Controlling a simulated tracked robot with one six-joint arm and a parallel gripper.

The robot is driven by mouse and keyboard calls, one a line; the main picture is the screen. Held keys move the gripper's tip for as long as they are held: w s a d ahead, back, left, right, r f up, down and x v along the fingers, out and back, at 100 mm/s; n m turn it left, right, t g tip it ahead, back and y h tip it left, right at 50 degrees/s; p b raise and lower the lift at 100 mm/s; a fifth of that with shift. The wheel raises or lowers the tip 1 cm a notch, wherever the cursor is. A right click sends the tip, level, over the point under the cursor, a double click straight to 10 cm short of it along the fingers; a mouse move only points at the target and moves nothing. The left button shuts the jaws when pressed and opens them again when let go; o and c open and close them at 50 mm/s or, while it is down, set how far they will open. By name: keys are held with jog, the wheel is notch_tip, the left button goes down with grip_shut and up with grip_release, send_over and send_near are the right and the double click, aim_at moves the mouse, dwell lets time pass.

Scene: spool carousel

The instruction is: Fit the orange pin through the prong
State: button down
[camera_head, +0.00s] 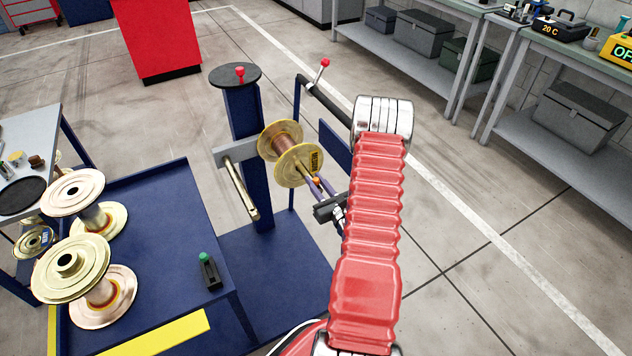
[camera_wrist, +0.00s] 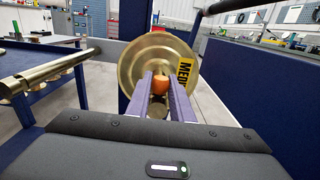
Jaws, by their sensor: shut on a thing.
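My gripper (camera_head: 325,187) is shut on the small orange pin (camera_head: 316,181), just in front of a brass spool (camera_head: 298,166) marked MEDIUM on the blue carousel. In the wrist view, the purple fingers of my gripper (camera_wrist: 162,88) hold the orange pin (camera_wrist: 159,84) before the face of the spool (camera_wrist: 140,65). The prong bearing this spool is mostly hidden by the spool and my fingers. I cannot tell whether the pin touches the prong or is in its hole.
A bare brass prong (camera_head: 240,188) sticks out left of the spool. A blue cart (camera_head: 180,215) holds several spools and a green-topped pin (camera_head: 205,257). Open floor lies at right.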

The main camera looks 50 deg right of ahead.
jog(key=shift+f, duration=0.15)
jog(key=c, duration=1.5)
grip_release()
jog(key=shift+s, duration=0.1)
jog(key=v, duration=1.3)
jog(key=shift+s+a, duration=0.1)
jog(key=shift+s, duration=0.2)
